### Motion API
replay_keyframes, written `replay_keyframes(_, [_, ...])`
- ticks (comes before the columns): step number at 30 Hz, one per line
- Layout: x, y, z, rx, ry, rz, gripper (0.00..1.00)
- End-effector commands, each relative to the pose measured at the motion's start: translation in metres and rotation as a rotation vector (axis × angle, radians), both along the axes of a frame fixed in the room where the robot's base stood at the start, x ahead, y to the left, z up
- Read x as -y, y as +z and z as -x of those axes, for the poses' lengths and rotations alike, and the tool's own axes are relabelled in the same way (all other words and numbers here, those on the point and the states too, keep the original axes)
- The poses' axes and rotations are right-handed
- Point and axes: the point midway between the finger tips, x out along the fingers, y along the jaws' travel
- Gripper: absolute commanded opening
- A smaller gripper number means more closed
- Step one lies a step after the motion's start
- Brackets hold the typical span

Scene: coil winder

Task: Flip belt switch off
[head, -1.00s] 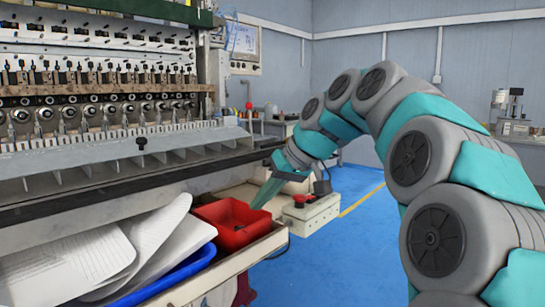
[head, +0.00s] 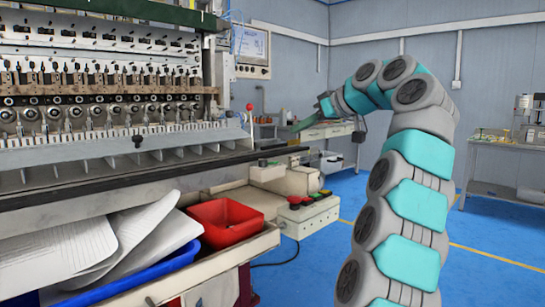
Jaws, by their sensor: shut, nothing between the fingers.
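I cannot pick out the belt switch with certainty. A cream control box (head: 310,218) with red, green and yellow buttons on its top stands at the right end of the coil winder (head: 100,120). Smaller knobs show on the cream housing (head: 298,182) behind it.
A red bin (head: 228,223) and a blue tray (head: 150,272) with papers sit on the cream shelf (head: 215,270) in front of the winder. A screen (head: 250,46) hangs at the machine's end. A bench (head: 490,160) stands at the right. Blue floor (head: 400,225) is open.

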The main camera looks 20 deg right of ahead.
Motion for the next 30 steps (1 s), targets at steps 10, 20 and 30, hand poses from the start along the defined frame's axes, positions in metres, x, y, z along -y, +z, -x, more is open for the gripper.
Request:
replay_keyframes(10, [0.008,0.002,0.001,0.017,-0.008,0.018,0.0])
replay_keyframes(20, [0.004,-0.006,-0.011,0.014,-0.006,0.017,0.0])
replay_keyframes(30, [-0.017,-0.033,-0.064,0.015,-0.006,0.018,0.0])
